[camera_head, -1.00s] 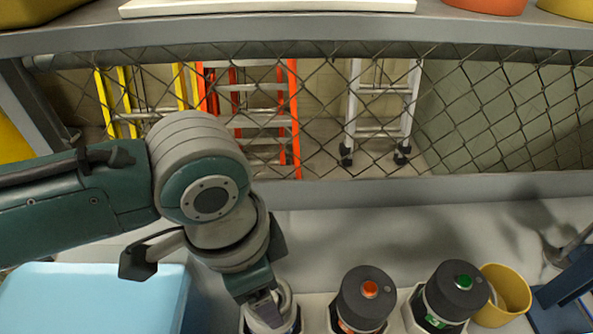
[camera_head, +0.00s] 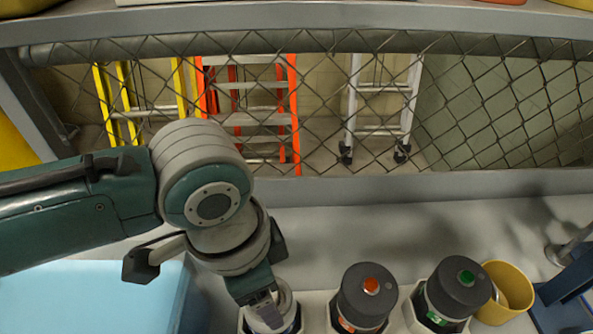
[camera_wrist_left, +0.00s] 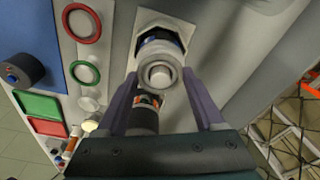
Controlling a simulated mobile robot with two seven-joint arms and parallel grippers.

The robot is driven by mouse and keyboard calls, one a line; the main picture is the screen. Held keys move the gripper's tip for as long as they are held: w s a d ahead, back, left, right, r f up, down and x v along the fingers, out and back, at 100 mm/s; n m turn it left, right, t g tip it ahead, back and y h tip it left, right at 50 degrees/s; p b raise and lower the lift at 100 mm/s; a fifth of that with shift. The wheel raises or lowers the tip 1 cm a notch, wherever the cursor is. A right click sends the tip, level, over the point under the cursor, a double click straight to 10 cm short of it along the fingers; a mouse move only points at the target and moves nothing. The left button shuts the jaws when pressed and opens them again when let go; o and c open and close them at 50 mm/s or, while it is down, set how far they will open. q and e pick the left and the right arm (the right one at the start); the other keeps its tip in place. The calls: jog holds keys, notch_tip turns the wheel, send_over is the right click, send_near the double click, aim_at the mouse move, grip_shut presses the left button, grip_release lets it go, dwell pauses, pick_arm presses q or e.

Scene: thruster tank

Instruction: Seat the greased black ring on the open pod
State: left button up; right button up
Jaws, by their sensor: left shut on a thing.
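The open pod (camera_head: 287,300) has a pale grey top and a blue band, and stands in a white holder at the bottom of the head view. It also shows in the left wrist view (camera_wrist_left: 151,39). My left gripper (camera_head: 266,312) is down at its top. In the left wrist view the two purple fingers (camera_wrist_left: 162,78) stand either side of a grey round top piece (camera_wrist_left: 158,75) and are shut on it. I cannot make out the black ring separately; it may be hidden at the fingertips. My right gripper is not in view.
Two capped pods, orange-buttoned (camera_head: 366,294) and green-buttoned (camera_head: 456,290), stand to the right, beside a yellow cup (camera_head: 507,292). A light blue box (camera_head: 90,295) is at left. The wrist view shows a red ring (camera_wrist_left: 82,22), a green ring (camera_wrist_left: 84,73) and a blue-buttoned black cap (camera_wrist_left: 22,72).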

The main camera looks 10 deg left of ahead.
pick_arm(q)
jog(key=o, duration=1.3)
notch_tip(320, 180, up, 10)
jog(key=a+p, duration=0.1)
jog(key=shift+s, duration=0.4)
